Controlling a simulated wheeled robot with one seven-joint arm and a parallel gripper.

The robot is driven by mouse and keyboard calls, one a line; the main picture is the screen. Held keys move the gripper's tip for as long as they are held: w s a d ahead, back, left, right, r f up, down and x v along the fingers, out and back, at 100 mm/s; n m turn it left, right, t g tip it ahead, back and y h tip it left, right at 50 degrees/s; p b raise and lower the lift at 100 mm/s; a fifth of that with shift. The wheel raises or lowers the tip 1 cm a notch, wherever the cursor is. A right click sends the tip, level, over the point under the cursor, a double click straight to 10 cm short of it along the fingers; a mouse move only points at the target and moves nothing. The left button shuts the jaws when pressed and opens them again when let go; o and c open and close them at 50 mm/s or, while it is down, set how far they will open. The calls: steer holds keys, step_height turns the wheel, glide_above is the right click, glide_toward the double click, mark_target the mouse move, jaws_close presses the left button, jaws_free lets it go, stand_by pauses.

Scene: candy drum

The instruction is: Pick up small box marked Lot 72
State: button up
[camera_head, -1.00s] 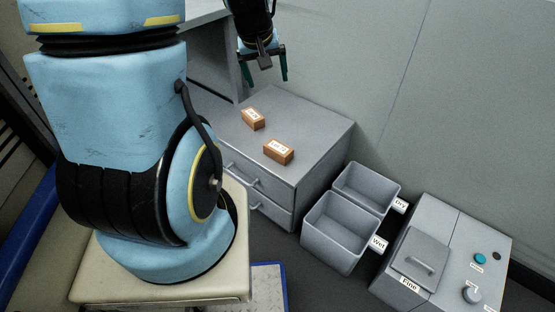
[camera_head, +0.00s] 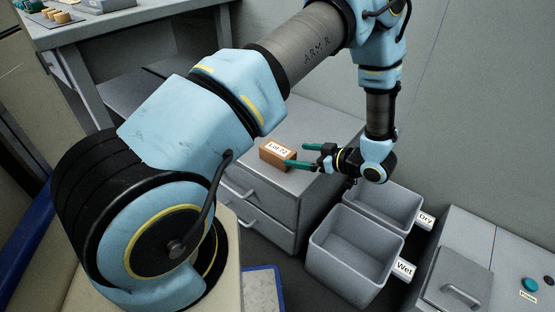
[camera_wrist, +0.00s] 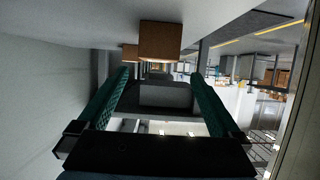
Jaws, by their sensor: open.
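The small box marked Lot 72 (camera_head: 277,152) is orange-brown with a white label on top and lies on the grey drawer cabinet. My gripper (camera_head: 299,155) is open and empty at its right end, with green fingers pointing left toward it. One fingertip overlaps the box's right edge in the head view; I cannot tell if they touch. In the wrist view the box (camera_wrist: 160,42) is just beyond the open fingertips (camera_wrist: 161,73), a little above the middle of the gap. A second similar box (camera_wrist: 130,52) shows behind it; my arm appears to hide it in the head view.
The drawer cabinet (camera_head: 262,205) has a wall behind it. Right of it stand two grey bins, the Dry bin (camera_head: 388,205) under my wrist and the Wet bin (camera_head: 350,250) nearer. A lidded machine (camera_head: 461,280) is at the lower right. A bench (camera_head: 110,30) is at the upper left.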

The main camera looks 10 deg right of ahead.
mark_target(281, 151)
steer(key=x, duration=1)
steer(key=shift+d+r+b, duration=0.1)
steer(key=shift+b, duration=0.25)
steer(key=c, duration=1.4)
